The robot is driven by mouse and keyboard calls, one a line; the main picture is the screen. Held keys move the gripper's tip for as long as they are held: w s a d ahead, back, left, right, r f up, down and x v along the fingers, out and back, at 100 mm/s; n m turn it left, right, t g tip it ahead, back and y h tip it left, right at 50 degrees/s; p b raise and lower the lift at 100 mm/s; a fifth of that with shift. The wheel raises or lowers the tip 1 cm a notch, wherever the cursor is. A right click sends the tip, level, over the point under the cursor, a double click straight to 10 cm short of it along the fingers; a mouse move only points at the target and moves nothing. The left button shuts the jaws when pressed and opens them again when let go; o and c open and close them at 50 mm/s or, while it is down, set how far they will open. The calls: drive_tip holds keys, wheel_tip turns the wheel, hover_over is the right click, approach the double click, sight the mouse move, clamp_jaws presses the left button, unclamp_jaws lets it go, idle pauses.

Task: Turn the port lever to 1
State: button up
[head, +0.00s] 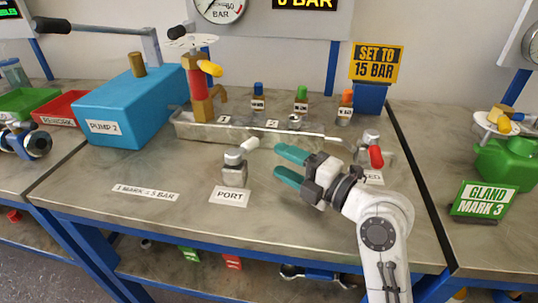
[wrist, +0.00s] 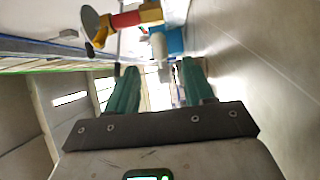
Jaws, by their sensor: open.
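The port lever (head: 250,145) has a pale, cream-coloured grip. It sits on a grey metal valve body behind the PORT label (head: 230,196) and points up and to the right in the head view. Small plates marked 1 (head: 224,120) and 2 (head: 272,124) are on the tray front behind it. My gripper (head: 281,161) is open, with green fingers pointing left at the lever from its right, apart from it. In the wrist view, my gripper (wrist: 160,80) has nothing clearly between its fingers; a pale rounded piece, possibly the lever, shows beyond them.
A second lever with a red grip (head: 376,157) stands right of my gripper, its label partly hidden by my arm. A metal tray (head: 190,130) with a red and yellow fitting is behind. A blue pump box (head: 125,105) stands left. The bench front left of PORT is mostly clear.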

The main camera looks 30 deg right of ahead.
drive_tip(key=shift+v, duration=1.8)
drive_tip(key=shift+s+a, duration=0.1)
drive_tip(key=c, duration=0.5)
drive_tip(key=shift+s+a+r+p, duration=0.15)
drive_tip(key=shift+s+a+p, duration=0.2)
drive_tip(key=shift+s, duration=0.25)
clamp_jaws()
drive_tip(key=shift+s+a, duration=0.1)
drive_tip(key=shift+s, duration=0.05)
drive_tip(key=shift+s+r, duration=0.1)
drive_tip(key=shift+r, duration=0.1)
drive_tip(key=shift+p, duration=0.35)
drive_tip(key=shift+r+g, duration=0.1)
drive_tip(key=shift+g, duration=0.2)
